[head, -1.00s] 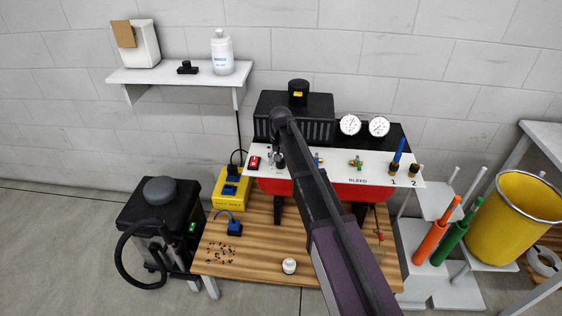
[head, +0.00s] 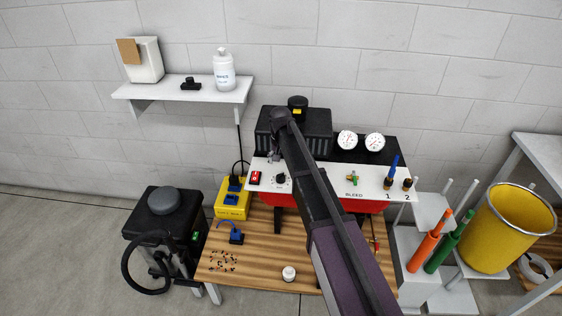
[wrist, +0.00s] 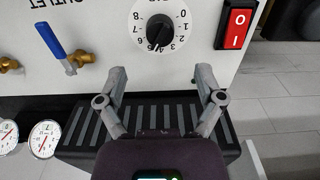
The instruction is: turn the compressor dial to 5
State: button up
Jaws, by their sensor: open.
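The compressor dial (wrist: 159,30) is a black knob on a round white scale with digits, on the white panel. In the head view the dial (head: 281,179) shows just below my gripper (head: 275,155). In the wrist view my gripper (wrist: 161,75) is open and empty, its two fingers apart below the dial, not touching it.
A red rocker switch (wrist: 236,24) sits beside the dial. A blue-handled valve (wrist: 57,45) and gauges (wrist: 43,138) are on the other side. The black ribbed compressor housing (head: 265,125) stands behind the panel. A wooden table (head: 262,262) lies below.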

aim_at(281, 175)
jog(key=shift+r+p, duration=2.95)
jog(key=shift+r, duration=0.35)
jog(key=s+d+f+b, duration=0.3)
jog(key=s+d, duration=0.7)
jog(key=s, duration=0.1)
jog(key=s+d+f+b, duration=0.2)
jog(key=s+d, duration=0.9)
jog(key=shift+s+d+f+b, duration=0.15)
jog(key=shift+s+f+b, duration=0.2)
jog(key=shift+f+b, duration=0.05)
jog(key=shift+s, duration=0.1)
jog(key=s+d, duration=0.1)
jog(key=s, duration=0.2)
jog(key=shift+d, duration=0.35)
